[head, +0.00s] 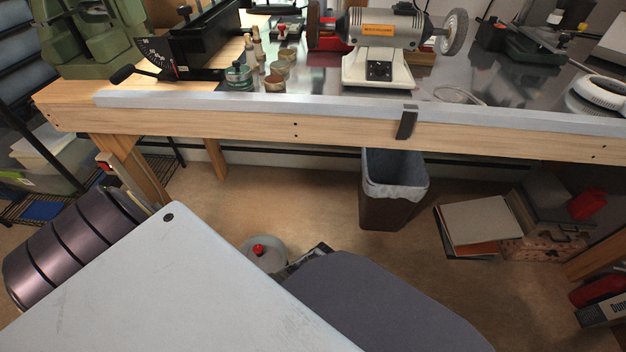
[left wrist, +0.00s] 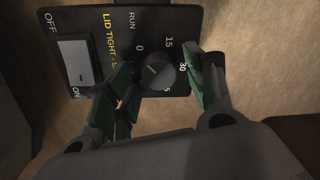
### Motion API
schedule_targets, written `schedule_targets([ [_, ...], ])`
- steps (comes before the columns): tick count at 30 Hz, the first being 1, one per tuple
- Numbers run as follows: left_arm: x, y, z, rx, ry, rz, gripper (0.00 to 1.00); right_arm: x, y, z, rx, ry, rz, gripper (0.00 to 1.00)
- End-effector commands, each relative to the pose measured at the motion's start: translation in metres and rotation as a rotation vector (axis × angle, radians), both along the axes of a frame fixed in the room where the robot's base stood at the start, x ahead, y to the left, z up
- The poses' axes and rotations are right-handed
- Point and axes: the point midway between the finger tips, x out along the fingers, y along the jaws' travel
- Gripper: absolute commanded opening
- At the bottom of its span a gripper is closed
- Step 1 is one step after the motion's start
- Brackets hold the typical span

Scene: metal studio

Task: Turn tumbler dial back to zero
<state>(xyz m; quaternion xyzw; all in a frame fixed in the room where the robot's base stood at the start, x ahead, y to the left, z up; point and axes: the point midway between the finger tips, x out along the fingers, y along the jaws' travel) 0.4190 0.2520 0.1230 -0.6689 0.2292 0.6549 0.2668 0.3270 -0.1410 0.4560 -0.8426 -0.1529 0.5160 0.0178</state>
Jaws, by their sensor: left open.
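In the left wrist view, a black control panel (left wrist: 93,22) carries a round dark dial (left wrist: 157,72) with printed numbers around it, including 0, 15 and 30. A pale mark on the dial points up and left in the picture, roughly to the side of the 0; I cannot tell whether it lines up exactly. My left gripper (left wrist: 161,90) is open, with green-padded fingers on either side of the dial; contact is unclear. A dark purple ribbed drum (head: 75,245) lies at the left of the head view. Neither gripper shows there.
The panel also has an ON/OFF rocker switch (left wrist: 78,62). A wooden-edged workbench (head: 230,121) with a polishing motor (head: 380,32) and small jars crosses the back. A pale flat top (head: 170,285) fills the lower left. A waste bin (head: 390,200) and boxes (head: 480,225) stand on the floor.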

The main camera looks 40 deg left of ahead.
Motion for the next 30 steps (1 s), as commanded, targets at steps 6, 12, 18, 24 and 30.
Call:
schedule_targets([
  [6, -0.001, 0.000, -0.001, 0.000, 0.000, -0.099, 0.54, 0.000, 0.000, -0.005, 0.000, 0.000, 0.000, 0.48],
  [12, -0.002, 0.000, -0.001, 0.000, 0.001, -0.188, 0.54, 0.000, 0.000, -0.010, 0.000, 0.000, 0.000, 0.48],
  [18, -0.002, 0.000, -0.001, -0.001, 0.000, -0.276, 0.54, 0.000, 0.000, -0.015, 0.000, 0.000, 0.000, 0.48],
  [24, -0.002, -0.001, -0.002, -0.001, 0.000, -0.363, 0.54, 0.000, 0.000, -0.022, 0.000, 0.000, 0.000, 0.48],
  [30, -0.003, -0.001, -0.002, -0.001, 0.000, -0.445, 0.54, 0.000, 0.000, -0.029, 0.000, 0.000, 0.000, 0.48],
])
